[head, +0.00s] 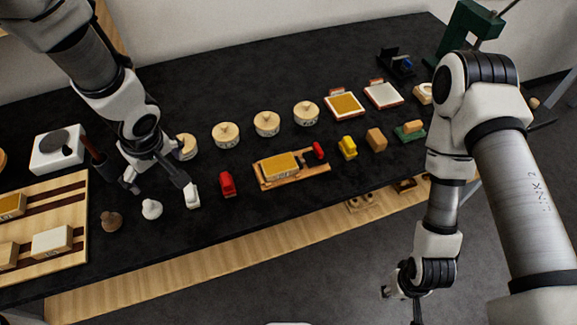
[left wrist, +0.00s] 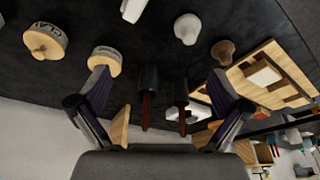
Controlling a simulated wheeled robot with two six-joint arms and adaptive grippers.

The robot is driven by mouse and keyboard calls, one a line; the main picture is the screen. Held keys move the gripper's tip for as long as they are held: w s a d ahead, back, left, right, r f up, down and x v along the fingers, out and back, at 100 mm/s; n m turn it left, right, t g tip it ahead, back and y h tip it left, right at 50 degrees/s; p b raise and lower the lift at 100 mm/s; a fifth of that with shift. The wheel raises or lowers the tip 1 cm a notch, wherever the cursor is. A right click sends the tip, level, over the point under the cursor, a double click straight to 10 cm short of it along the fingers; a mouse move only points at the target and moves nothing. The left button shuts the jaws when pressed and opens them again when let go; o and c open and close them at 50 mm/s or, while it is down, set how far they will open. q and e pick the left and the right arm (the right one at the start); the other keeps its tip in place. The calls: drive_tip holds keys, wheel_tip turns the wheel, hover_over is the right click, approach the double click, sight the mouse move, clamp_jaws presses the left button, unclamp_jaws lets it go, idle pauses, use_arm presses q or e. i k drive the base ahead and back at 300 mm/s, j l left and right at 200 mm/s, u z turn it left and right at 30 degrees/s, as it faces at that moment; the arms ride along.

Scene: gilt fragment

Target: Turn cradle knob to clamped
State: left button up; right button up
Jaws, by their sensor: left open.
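The wooden cradle (head: 310,170) lies near the front edge of the black table, with a yellow-topped block (head: 279,166) in it. The small red knob (head: 318,150) is at its right end; its setting is too small to read. My left gripper (head: 158,181) is open and empty, well left of the cradle, above the table. In the left wrist view its open fingers (left wrist: 160,98) show with two dark tools with brown ends between and beyond them. The cradle is not seen in that view. My right gripper (head: 403,287) hangs low in front of the table, its jaws unclear.
A red piece (head: 227,184), a white piece (head: 192,195) and a pale knob-like piece (head: 151,208) stand between left gripper and cradle. Round lidded jars (head: 266,123) line up behind. A yellow piece (head: 347,148) stands right of the knob. A wooden rack (head: 75,190) is at left.

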sight(319, 153)
drive_tip(key=j+z, duration=0.15)
drive_tip(key=z, duration=0.2)
drive_tip(key=k+j+z, duration=0.1)
drive_tip(key=z, duration=0.25)
drive_tip(key=j+z, duration=0.2)
drive_tip(key=z, duration=0.15)
drive_tip(key=k, duration=0.05)
